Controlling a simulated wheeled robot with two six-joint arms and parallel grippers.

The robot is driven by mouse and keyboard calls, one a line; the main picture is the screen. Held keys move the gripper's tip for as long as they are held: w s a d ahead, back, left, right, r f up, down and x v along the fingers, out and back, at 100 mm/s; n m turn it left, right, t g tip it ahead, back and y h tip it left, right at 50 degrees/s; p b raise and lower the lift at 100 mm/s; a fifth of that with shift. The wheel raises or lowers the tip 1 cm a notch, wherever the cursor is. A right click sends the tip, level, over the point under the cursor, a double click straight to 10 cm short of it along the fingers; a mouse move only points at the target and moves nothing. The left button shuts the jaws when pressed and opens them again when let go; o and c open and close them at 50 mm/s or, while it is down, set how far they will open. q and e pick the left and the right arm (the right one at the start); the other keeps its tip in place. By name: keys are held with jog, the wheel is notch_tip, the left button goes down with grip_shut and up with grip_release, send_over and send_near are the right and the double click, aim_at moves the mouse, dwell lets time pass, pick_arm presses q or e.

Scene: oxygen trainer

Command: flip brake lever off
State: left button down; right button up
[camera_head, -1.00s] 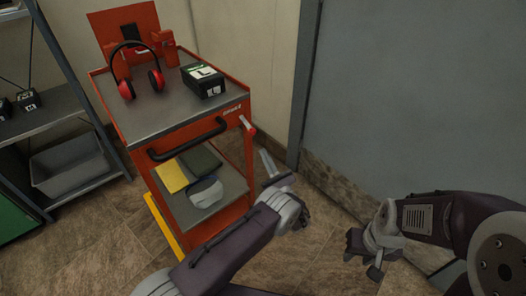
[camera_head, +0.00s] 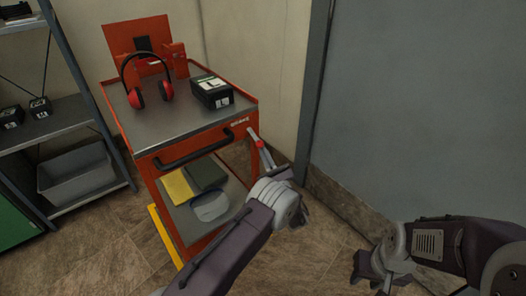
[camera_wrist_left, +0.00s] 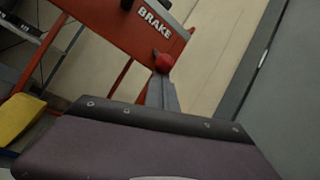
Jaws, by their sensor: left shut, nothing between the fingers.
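The brake lever (camera_head: 260,144) has a red end and sits at the right front corner of the red cart (camera_head: 203,135). In the left wrist view its red knob (camera_wrist_left: 163,62) shows just below the white BRAKE label (camera_wrist_left: 154,20). My left gripper (camera_head: 264,153) is shut and empty, with its tips at the red knob. They look touching or very close; I cannot tell which. The fingers also show in the left wrist view (camera_wrist_left: 163,82). My right gripper (camera_head: 369,275) hangs low at the right, away from the cart, with its fingers apart.
Red headphones (camera_head: 148,82) and a black box (camera_head: 211,92) are on the cart top. A black handle (camera_head: 195,148) crosses its front. A shelf with a grey bin (camera_head: 75,175) stands left. A grey door (camera_head: 430,110) is at the right.

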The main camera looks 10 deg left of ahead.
pick_arm(q)
notch_tip(320, 180, up, 8)
jog(key=s+d+n+g+h+p, duration=0.1)
jog(key=g+h+p, duration=0.4)
jog(key=p, duration=1.4)
jog(key=shift+s+d+f+n+g+h, duration=0.2)
jog(key=shift+d+n+g+h, duration=0.15)
jog(key=shift+g, duration=0.65)
jog(key=shift+w+a+r, duration=0.1)
jog(key=shift+w+r, duration=0.05)
